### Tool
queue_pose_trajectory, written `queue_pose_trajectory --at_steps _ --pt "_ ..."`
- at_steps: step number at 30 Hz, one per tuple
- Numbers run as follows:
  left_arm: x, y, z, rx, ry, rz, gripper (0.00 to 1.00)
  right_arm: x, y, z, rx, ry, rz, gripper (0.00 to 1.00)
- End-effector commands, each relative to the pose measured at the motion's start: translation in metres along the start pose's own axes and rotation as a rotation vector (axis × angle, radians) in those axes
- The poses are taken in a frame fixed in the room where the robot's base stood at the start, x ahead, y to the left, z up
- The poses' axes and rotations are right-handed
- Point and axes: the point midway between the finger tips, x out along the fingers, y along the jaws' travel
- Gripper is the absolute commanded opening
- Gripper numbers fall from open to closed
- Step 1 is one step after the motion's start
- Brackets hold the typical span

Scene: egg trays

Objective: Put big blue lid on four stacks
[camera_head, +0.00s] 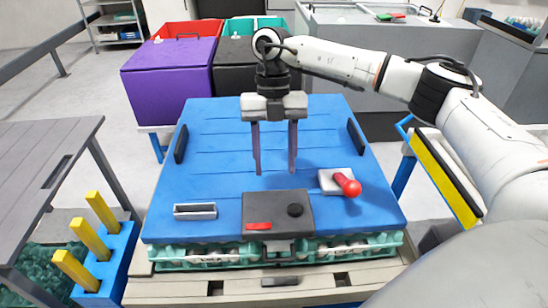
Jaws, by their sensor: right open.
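The big blue lid (215,150) is a wide flat panel with a black handle on each side. It lies on top of the egg tray stacks; the green tray edges (370,246) show under its front side. How well it sits at the back is hidden. My right gripper (274,172) points down over the middle of the lid. Its two fingers are apart with nothing between them. I cannot tell whether the fingertips touch the lid. My left gripper is not in view.
On the lid are a dark plate (277,212), a metal bracket (195,211) and a light block with a red knob (347,186). Purple (168,83) and black (240,92) bins stand behind. A grey table (40,160) and a blue block with yellow posts (108,255) stand left.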

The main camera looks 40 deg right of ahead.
Motion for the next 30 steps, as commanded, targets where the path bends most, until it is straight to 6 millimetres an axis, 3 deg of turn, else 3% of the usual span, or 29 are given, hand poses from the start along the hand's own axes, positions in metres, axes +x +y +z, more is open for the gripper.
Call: queue_pose_trajectory --at_steps 1,3,12,18,30 --pt "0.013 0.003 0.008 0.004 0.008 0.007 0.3 0.02 0.0 0.006 -0.001 -0.001 0.001 0.47" --pt "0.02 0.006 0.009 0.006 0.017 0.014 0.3 0.034 0.0 0.011 -0.001 -0.001 0.002 0.47" --pt "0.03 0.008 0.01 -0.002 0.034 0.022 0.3 0.077 0.001 0.023 -0.001 0.003 0.002 0.47" --pt "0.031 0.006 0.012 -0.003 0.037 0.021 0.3 0.09 0.001 0.028 -0.001 0.0 0.003 0.47" --pt "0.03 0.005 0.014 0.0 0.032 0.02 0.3 0.095 0.001 0.028 -0.002 0.003 0.0 0.47"
